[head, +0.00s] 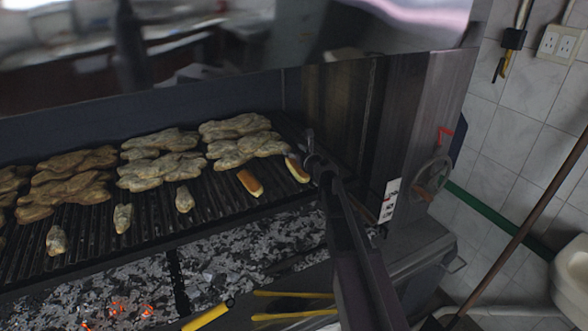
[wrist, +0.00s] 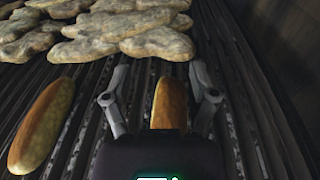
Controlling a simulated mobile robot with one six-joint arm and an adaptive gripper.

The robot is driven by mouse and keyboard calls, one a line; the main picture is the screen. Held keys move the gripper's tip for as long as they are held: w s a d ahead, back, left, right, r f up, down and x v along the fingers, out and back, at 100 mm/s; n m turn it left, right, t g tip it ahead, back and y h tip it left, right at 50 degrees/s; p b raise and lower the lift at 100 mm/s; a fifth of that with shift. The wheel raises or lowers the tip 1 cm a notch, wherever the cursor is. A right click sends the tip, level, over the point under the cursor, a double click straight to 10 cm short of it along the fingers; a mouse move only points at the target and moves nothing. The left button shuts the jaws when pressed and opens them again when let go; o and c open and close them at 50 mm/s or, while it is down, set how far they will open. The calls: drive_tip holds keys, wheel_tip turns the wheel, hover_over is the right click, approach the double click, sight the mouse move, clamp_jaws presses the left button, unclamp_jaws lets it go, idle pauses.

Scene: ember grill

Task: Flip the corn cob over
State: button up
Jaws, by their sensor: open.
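Two long yellow pieces with browned tops look like corn cobs; I cannot tell which one the task means. The right corn cob (head: 298,170) lies on the grill at its right end. In the wrist view this cob (wrist: 168,103) lies between the open fingers of my gripper (wrist: 160,75), with a gap on each side. Its near end is hidden by the gripper body. In the head view my gripper (head: 310,150) is beside and partly over it. The left corn cob (head: 250,183) lies apart; it also shows in the wrist view (wrist: 42,125).
Several pale meat pieces (head: 235,140) lie behind the cobs on the dark grate (head: 150,228). Smaller pale pieces (head: 184,200) lie along the front. Coals (head: 225,255) glow below. The grill's metal side wall (head: 345,110) is close on the right.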

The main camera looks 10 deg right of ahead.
drive_tip(key=o, duration=0.4)
drive_tip(key=shift+c, duration=0.2)
drive_tip(key=s+d+r+p, duration=0.2)
drive_tip(key=s+r+p, duration=0.2)
drive_tip(key=r+p, duration=0.1)
drive_tip(key=shift+s+r+p, duration=0.3)
drive_tip(key=shift+s, duration=0.05)
idle(0.5)
drive_tip(key=shift+w+a+f, duration=0.1)
